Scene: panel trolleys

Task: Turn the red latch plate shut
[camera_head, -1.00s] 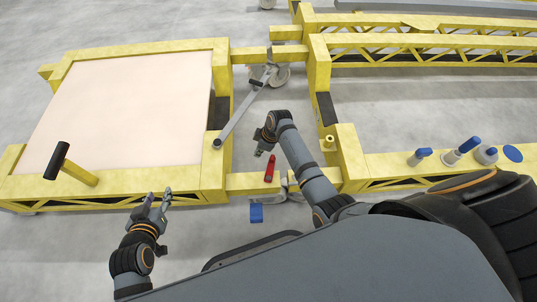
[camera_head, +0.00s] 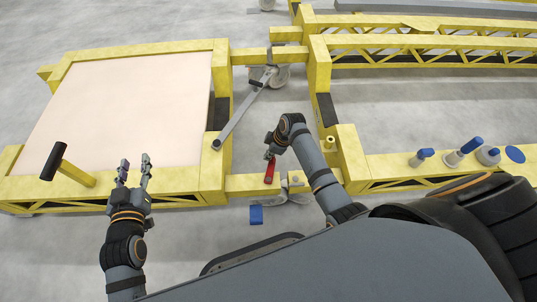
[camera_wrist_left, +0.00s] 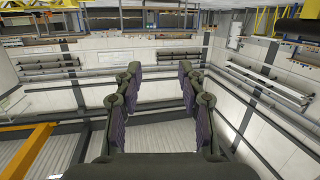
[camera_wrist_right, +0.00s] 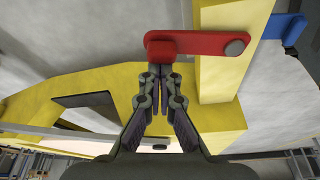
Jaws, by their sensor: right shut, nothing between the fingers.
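The red latch plate (camera_head: 270,170) sits on the yellow cross bar between the two trolleys, with its long side running away from me in the head view. In the right wrist view the red plate (camera_wrist_right: 200,43) is large, with a grey round pivot at its right end and a rounded left end. My right gripper (camera_head: 268,156) is shut and empty at the plate's far end. In its wrist view the fingertips (camera_wrist_right: 161,66) are just at the rounded end; I cannot tell whether they touch it. My left gripper (camera_head: 134,166) is open and empty, also in its wrist view (camera_wrist_left: 157,78).
A blue piece (camera_head: 256,214) hangs at the near side of the yellow bar (camera_head: 240,184). A grey bar (camera_head: 238,115) slants between the trolleys. A black-topped handle (camera_head: 55,161) rises at the left panel trolley (camera_head: 180,180). Blue-topped items (camera_head: 464,150) stand on the right frame.

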